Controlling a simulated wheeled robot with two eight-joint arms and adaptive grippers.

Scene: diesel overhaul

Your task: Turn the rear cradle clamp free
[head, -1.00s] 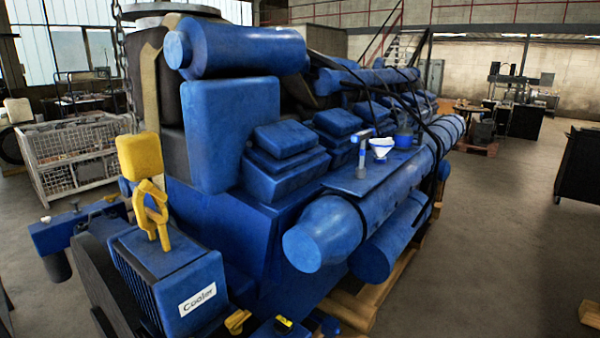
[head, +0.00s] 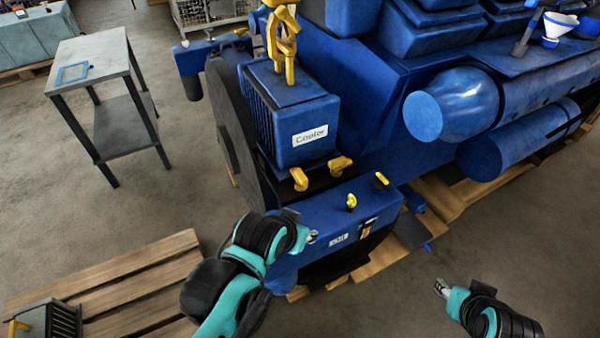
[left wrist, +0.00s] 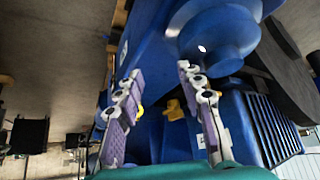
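The blue cooler (head: 300,108), with a white label, stands at the engine's end. Two yellow clamps sit at its foot, one at the left (head: 300,179) and one at the right (head: 340,165); I cannot tell which is the rear one. My left gripper (head: 312,237) is below and in front of them, apart from them, beside the blue box. In the left wrist view the left gripper (left wrist: 160,74) is open and empty, with a yellow clamp (left wrist: 174,109) seen between its fingers. My right gripper (head: 440,288) is over the floor at the right; its fingers are too small to read.
A blue box (head: 328,222) with two yellow knobs (head: 351,201) (head: 381,180) juts out below the cooler. A yellow hook (head: 283,38) is at the cooler's top. A wooden pallet (head: 120,285) lies at lower left and a grey table (head: 95,65) stands behind it. The right floor is clear.

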